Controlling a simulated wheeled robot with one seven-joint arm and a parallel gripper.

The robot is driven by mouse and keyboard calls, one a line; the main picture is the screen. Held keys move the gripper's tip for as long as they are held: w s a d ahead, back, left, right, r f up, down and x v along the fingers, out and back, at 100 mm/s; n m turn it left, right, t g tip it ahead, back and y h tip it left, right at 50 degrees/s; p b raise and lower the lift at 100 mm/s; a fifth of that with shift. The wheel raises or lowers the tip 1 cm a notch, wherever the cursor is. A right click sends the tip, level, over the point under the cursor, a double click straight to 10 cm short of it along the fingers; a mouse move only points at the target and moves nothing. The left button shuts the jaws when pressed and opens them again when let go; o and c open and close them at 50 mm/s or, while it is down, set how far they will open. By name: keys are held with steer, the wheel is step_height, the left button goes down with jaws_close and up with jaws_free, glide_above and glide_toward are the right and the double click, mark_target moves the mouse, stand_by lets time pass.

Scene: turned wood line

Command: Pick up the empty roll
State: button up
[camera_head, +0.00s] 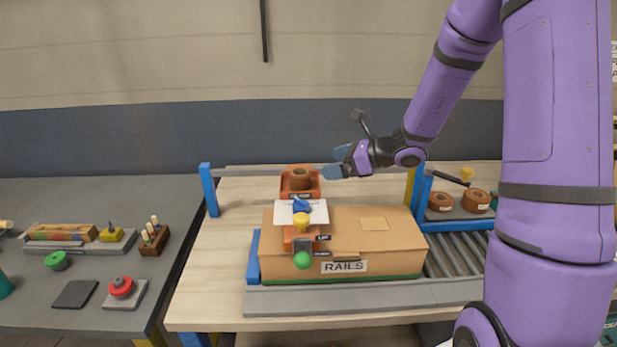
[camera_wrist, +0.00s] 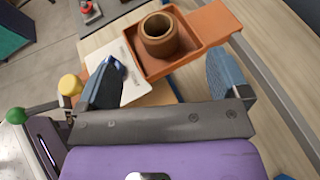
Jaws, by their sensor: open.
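A brown hollow roll (camera_head: 299,178) stands upright in an orange tray (camera_head: 287,193) behind the cardboard box. The wrist view shows the roll (camera_wrist: 160,38) with an open, empty bore, inside the same tray (camera_wrist: 215,28). My gripper (camera_head: 335,162) is just right of the tray in the head view. In the wrist view my gripper (camera_wrist: 168,78) has its two blue fingers wide apart with nothing between them. The roll lies ahead of the fingers, apart from them. Two more brown rolls (camera_head: 440,202) with white labels sit at the right, by the roller conveyor.
A cardboard box (camera_head: 370,240) marked RAILS stands in front of the tray. A stand with a white card (camera_head: 290,215), yellow knob (camera_head: 301,221) and green ball (camera_head: 302,260) is near the tray. Blue posts (camera_head: 208,190) edge the table. A grey bench (camera_head: 60,190) is at left.

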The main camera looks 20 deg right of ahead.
mark_target(300, 172)
steer(key=x, duration=0.5)
steer(key=shift+d, duration=0.1)
steer(key=x, duration=0.4)
steer(key=shift+s+a+f, duration=0.1)
steer(key=shift+a+f, duration=0.05)
steer(key=shift+a, duration=0.2)
steer(key=shift+w+a+f, duration=0.25)
steer(key=shift+w+a, duration=0.15)
steer(key=shift+a, duration=0.05)
steer(key=shift+c, duration=0.4)
steer(key=c, duration=0.9)
